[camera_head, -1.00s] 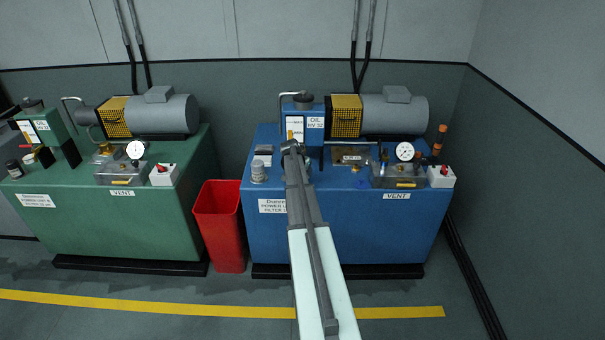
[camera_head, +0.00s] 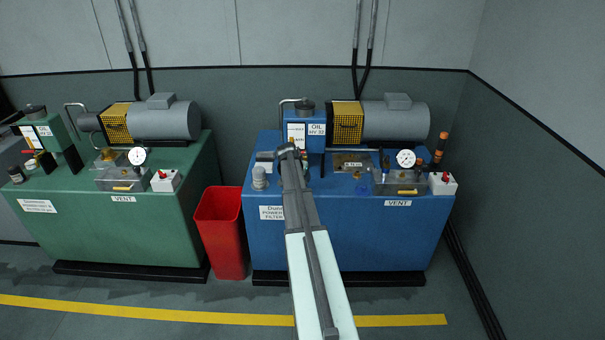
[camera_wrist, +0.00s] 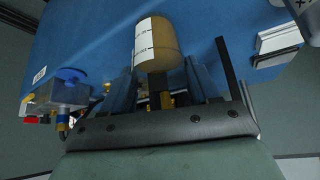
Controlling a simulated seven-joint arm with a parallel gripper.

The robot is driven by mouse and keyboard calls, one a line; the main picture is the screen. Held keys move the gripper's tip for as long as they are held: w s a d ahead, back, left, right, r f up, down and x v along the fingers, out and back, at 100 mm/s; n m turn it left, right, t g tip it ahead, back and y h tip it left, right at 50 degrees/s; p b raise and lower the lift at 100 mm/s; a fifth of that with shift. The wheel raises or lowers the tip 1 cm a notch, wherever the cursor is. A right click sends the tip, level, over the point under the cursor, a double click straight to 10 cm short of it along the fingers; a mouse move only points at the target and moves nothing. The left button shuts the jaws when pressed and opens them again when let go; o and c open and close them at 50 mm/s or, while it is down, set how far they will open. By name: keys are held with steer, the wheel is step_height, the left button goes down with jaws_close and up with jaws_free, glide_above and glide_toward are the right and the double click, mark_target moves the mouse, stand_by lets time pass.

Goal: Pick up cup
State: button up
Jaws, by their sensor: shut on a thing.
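A tan cup (camera_wrist: 158,45) with a white printed label is in the wrist view, between the two dark fingers of my gripper (camera_wrist: 163,76). The gripper is shut on it. The fingers and the mount hide its lower part in the picture. In the head view my gripper (camera_head: 287,152) is over the left part of the blue console (camera_head: 350,225), in front of the oil unit.
A pale jar (camera_head: 259,178) stands on the console left of my arm. A red bin (camera_head: 220,235) stands between the blue and green consoles (camera_head: 125,225).

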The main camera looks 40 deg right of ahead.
steer(key=s+a, duration=0.2)
steer(key=a, duration=0.4)
steer(key=s+a, duration=0.3)
steer(key=a, duration=0.3)
steer(key=shift+s+a, duration=0.25)
steer(key=shift+a, duration=0.1)
steer(key=s+d+r+m+g, duration=0.1)
steer(key=s+d+r, duration=0.15)
steer(key=d, duration=0.55)
steer(key=s+d+r+m, duration=0.1)
steer(key=s+d, duration=0.3)
steer(key=d, duration=0.3)
steer(key=s+d+r+m+g, duration=0.1)
steer(key=s+d+m, duration=0.15)
steer(key=d, duration=0.55)
steer(key=w+d+r+n+t, duration=0.2)
steer(key=w+d+n, duration=0.2)
steer(key=d, duration=0.5)
steer(key=shift+w, duration=0.4)
